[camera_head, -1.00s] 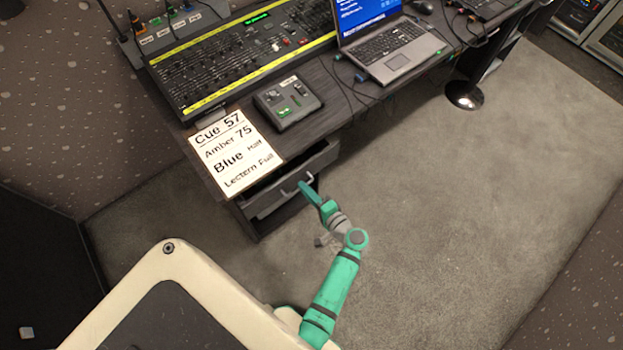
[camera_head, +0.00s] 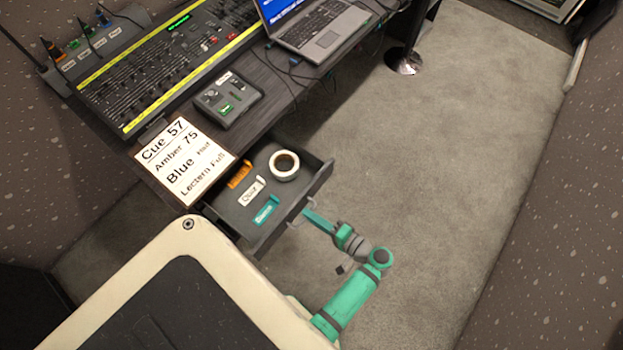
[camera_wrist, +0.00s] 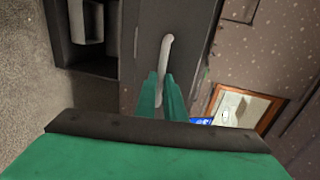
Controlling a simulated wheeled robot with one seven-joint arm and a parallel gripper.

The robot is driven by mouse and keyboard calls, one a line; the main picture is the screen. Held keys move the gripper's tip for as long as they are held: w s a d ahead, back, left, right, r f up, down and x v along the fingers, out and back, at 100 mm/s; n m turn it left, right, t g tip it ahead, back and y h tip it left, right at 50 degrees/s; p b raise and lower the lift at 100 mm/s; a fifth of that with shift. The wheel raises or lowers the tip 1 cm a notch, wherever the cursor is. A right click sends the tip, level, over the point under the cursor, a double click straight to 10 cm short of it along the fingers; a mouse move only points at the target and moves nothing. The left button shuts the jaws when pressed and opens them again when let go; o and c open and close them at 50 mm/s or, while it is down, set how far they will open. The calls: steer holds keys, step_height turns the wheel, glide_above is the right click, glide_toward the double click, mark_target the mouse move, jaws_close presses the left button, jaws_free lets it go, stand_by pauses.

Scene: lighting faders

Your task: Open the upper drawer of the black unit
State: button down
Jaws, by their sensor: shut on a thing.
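The upper drawer (camera_head: 262,238) of the black unit stands well out from under the desk in the head view. Inside it lie a white tape roll (camera_head: 284,166), an orange item, a white labelled item and a teal item. My gripper (camera_head: 306,214) is at the drawer's front, at the pale bar handle. In the wrist view my green fingers (camera_wrist: 161,92) are shut around the pale handle (camera_wrist: 165,60). The drawer's front panel (camera_wrist: 195,40) is just behind the handle. The unit's lower part is mostly hidden in the head view.
The desk above holds a lighting console (camera_head: 150,75), a small control box (camera_head: 228,98), a laptop (camera_head: 318,28) and a cue sheet (camera_head: 184,162) at the edge. Open grey carpet (camera_head: 455,150) lies to the right. A round dark foot (camera_head: 404,62) stands farther back.

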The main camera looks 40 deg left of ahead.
steer(key=shift+d, duration=0.15)
steer(key=c, duration=1.9)
jaws_free()
steer(key=shift+o, duration=0.2)
steer(key=s+v, duration=0.1)
steer(key=v, duration=0.9)
steer(key=shift+w+d, duration=0.4)
steer(key=shift+w, duration=0.1)
steer(key=shift+r, duration=0.1)
